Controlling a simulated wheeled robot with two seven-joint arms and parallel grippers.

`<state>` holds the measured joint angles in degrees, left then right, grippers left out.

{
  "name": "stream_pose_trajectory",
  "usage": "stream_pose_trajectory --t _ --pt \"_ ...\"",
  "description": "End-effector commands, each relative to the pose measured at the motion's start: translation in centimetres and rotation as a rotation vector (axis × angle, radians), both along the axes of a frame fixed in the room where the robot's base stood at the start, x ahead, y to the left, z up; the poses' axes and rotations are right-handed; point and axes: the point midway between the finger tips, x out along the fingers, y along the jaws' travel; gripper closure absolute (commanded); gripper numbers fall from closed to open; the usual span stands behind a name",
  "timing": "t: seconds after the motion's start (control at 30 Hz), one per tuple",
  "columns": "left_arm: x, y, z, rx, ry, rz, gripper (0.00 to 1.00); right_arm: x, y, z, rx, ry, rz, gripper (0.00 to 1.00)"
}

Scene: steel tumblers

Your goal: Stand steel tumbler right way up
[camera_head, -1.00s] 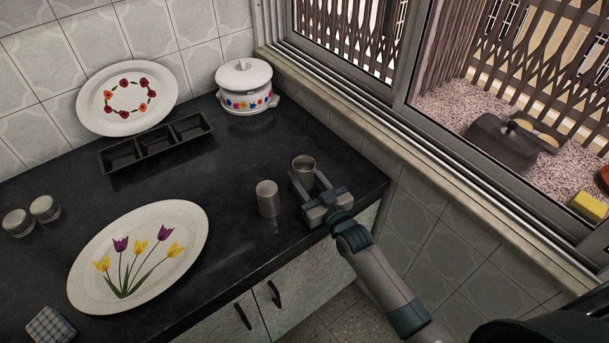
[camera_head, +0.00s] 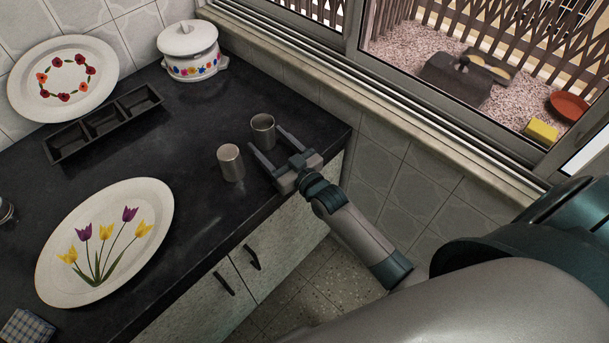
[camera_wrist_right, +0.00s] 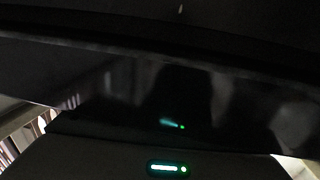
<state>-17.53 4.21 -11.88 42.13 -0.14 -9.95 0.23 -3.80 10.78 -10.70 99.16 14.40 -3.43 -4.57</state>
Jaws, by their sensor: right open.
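Two steel tumblers stand on the black counter near its right corner. The left tumbler (camera_head: 230,164) shows a flat, closed top, so it looks upside down. The right tumbler (camera_head: 264,134) shows a darker open mouth facing up and stands upright. My right gripper (camera_head: 267,139) is open and low over the counter, its fingers pointing at the right tumbler with one fingertip to either side of it. I cannot tell whether a finger touches it. The left finger lies close to the left tumbler. The wrist view is dark and shows no tumbler clearly. My left gripper is not seen.
A tulip platter (camera_head: 66,270) lies front left. A black three-part tray (camera_head: 104,123), a flowered plate (camera_head: 63,79) and a lidded white pot (camera_head: 190,50) stand at the back. The window sill (camera_head: 330,85) runs along the right. The counter's middle is clear.

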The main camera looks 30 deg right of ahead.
Motion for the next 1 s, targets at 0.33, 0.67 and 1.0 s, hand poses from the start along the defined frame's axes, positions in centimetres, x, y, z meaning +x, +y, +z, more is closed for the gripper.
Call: stream_pose_trajectory --t 0.33,0.67,1.0 --pt "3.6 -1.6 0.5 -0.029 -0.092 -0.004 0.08 -6.9 -1.6 0.2 0.002 -0.001 0.001 0.37" --pt "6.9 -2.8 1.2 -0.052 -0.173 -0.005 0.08 -12.4 -2.9 0.4 0.003 -0.001 0.001 0.37" --pt "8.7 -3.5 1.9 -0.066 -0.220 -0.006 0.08 -14.4 -3.4 0.6 0.005 -0.003 0.000 0.37"
